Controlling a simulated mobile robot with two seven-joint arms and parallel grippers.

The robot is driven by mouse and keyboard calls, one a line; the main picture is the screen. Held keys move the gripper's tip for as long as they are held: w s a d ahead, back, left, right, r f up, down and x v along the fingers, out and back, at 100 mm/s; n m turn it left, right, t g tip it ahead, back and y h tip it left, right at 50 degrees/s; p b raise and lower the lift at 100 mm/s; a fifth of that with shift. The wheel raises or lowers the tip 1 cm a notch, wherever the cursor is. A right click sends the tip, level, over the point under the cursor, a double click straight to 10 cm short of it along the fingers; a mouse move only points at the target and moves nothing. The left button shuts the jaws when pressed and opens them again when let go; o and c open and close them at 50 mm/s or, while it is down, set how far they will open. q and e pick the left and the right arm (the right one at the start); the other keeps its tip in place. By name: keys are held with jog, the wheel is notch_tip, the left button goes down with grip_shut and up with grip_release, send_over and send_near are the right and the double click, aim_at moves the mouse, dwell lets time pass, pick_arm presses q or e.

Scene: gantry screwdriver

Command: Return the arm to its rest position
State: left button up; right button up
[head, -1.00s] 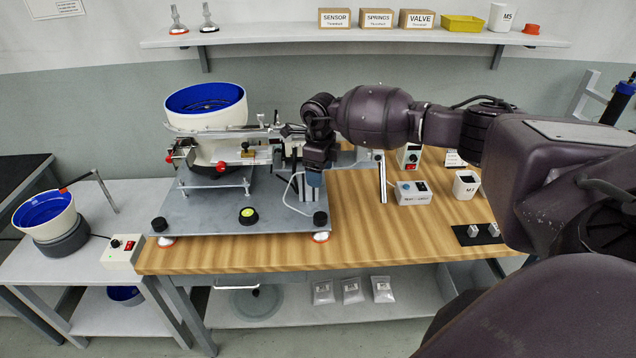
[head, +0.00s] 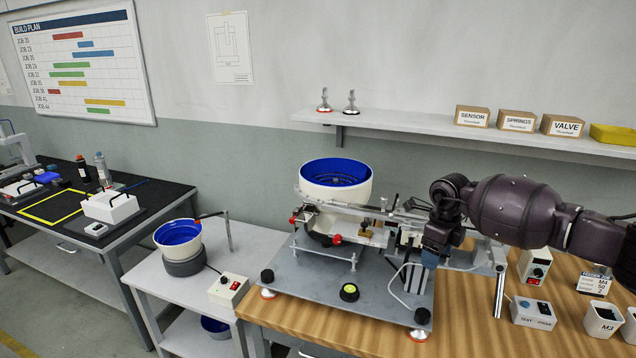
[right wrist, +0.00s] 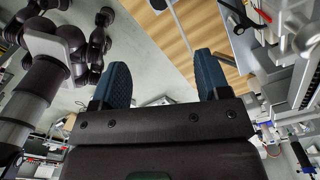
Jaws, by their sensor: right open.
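My right arm comes in from the right in the head view, over the wooden bench. Its right gripper (head: 430,258) points down beside the feeder station, near the right end of its rail; the arm hides part of that end. The right wrist view shows the same gripper (right wrist: 163,82) with two blue fingers spread wide and nothing between them. The feeder station has a white bowl with a blue inside (head: 336,176) on a grey base plate (head: 325,286). My left gripper does not show in the head view, and I cannot make it out in the right wrist view.
A control box (head: 532,312), a switch box (head: 535,265) and an M3 cup (head: 603,318) stand on the bench at right. A wall shelf (head: 430,127) with boxes runs behind. A side table (head: 200,267) holds a smaller blue bowl (head: 178,236). A black-topped table (head: 62,211) stands at left.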

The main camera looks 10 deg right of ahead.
jog(key=w+a+r+m+t+y, duration=0.1)
jog(key=a+r+m+t+y, duration=0.35)
jog(key=a, duration=0.45)
jog(key=w+a+r+m+t+y, duration=0.1)
jog(key=a+r+m+t+y, duration=0.3)
jog(key=a, duration=0.4)
jog(key=w+a+r+m+t+y, duration=0.1)
jog(key=a+r+m+t+y, duration=0.1)
jog(key=a+m+t+y, duration=0.5)
jog(key=s+d+f+m+g+h, duration=0.1)
jog(key=s+d+f+m+h, duration=0.2)
jog(key=s+f+m+h, duration=0.2)
jog(key=s+d+f+m+g+h, duration=0.1)
jog(key=s+d+f+m+h, duration=0.2)
jog(key=s+f+m, duration=0.9)
jog(key=s+d+f+m+g+h, duration=0.1)
jog(key=s+d+f+m+h, duration=0.2)
jog(key=s+f+m+h, duration=0.4)
jog(key=s+f+m, duration=0.2)
jog(key=s+f, duration=0.4)
jog(key=s, duration=0.2)
jog(key=shift+s+d+f+g+h, duration=0.15)
jog(key=shift+s+f+g+h, duration=0.2)
jog(key=shift+f, duration=0.05)
